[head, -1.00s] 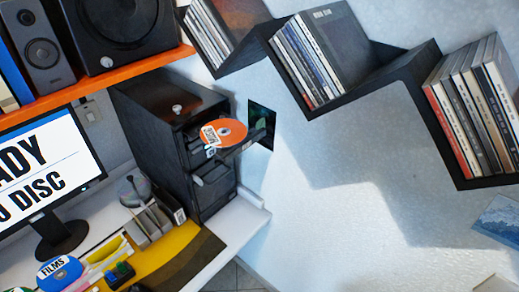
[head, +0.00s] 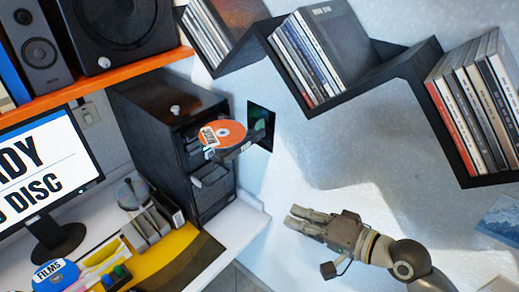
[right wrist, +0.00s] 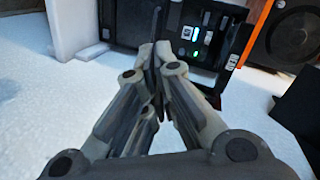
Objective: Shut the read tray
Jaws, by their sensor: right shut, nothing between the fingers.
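A black disc tower (head: 150,135) stands at the back of the desk. A dark tray (head: 243,146) sticks out of its upper front, with an orange disc (head: 228,133) with a white label lying on it. Below is a drawer front with a handle (head: 211,177). My right gripper (head: 294,217) is shut and empty, right of and below the tray in the head view, clear of it. Its closed fingers (right wrist: 158,52) also show in the right wrist view, with the tower's lit front (right wrist: 192,40) beyond; they partly hide it. My left gripper is not in view.
The monitor (head: 45,180) and a disc rack (head: 150,218) stand left of the tower. An orange shelf (head: 110,78) with speakers is above. A black zigzag shelf (head: 385,80) of discs hangs on the wall. Open room lies between the gripper and tower.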

